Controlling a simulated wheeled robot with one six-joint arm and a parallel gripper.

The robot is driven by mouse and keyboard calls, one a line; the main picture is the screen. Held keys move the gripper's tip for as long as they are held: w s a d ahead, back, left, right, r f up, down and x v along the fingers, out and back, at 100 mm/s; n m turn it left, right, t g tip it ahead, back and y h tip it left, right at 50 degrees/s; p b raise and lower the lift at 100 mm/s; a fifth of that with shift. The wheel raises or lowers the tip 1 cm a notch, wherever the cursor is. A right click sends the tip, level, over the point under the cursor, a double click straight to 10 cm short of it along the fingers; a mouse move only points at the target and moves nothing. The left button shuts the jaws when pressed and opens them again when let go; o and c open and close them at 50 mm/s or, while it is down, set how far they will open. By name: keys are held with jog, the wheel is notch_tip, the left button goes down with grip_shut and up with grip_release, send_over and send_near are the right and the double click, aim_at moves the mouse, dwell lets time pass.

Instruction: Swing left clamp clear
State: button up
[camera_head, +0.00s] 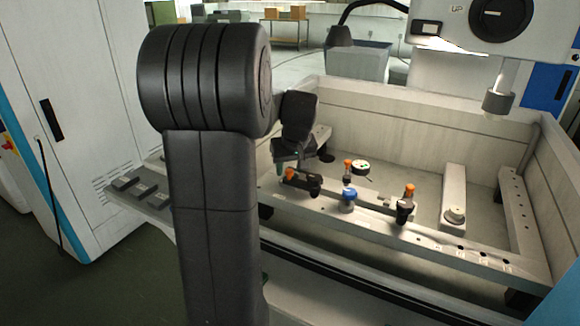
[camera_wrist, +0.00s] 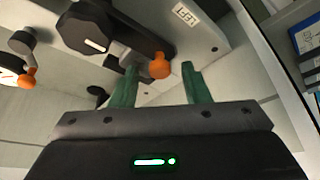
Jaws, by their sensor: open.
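The left clamp shows in the wrist view as a black body (camera_wrist: 88,30) with a black arm and an orange knob (camera_wrist: 160,66). It sits on a pale rail beside a plate marked LEFT (camera_wrist: 186,13). My gripper (camera_wrist: 161,70) is open, with its green fingers on either side of the orange knob. A gap shows between the knob and the right finger; I cannot tell whether the left finger touches it. In the head view, the left clamp's orange knob (camera_head: 290,173) is just below my gripper (camera_head: 292,166), which partly hides that area.
Another clamp with an orange knob (camera_head: 409,191) stands on the front rail to the right. A blue-topped knob (camera_head: 348,196) and a round dial (camera_head: 361,167) lie between. The tank's walls (camera_head: 400,140) enclose the area. A nozzle (camera_head: 498,100) hangs at the upper right.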

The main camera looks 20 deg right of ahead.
grip_shut()
